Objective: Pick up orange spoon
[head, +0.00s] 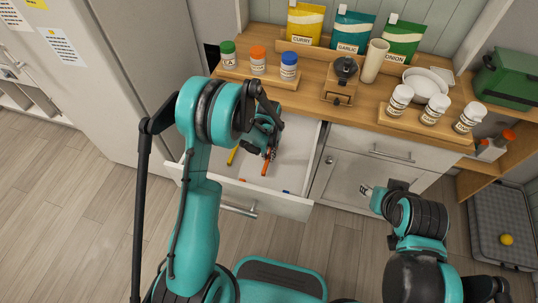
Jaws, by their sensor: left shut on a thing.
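The orange spoon (266,166) is in or just above an open white drawer (297,160), held at my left gripper (268,152). The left gripper reaches down over the drawer and is shut on the spoon. Part of the drawer is hidden behind my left arm. A yellow utensil (232,155) lies in the drawer to the left of the gripper. My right gripper (368,190) is at the lower right, in front of the closed cabinet, away from the drawer. Its fingers are too small to tell whether they are open.
The wooden counter (310,100) above the drawer holds capped jars (258,60), seasoning pouches (352,30), a grinder (343,75) and white shakers (436,108). A white fridge (110,80) stands left. A grey crate (495,215) with a yellow ball (506,239) is at right.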

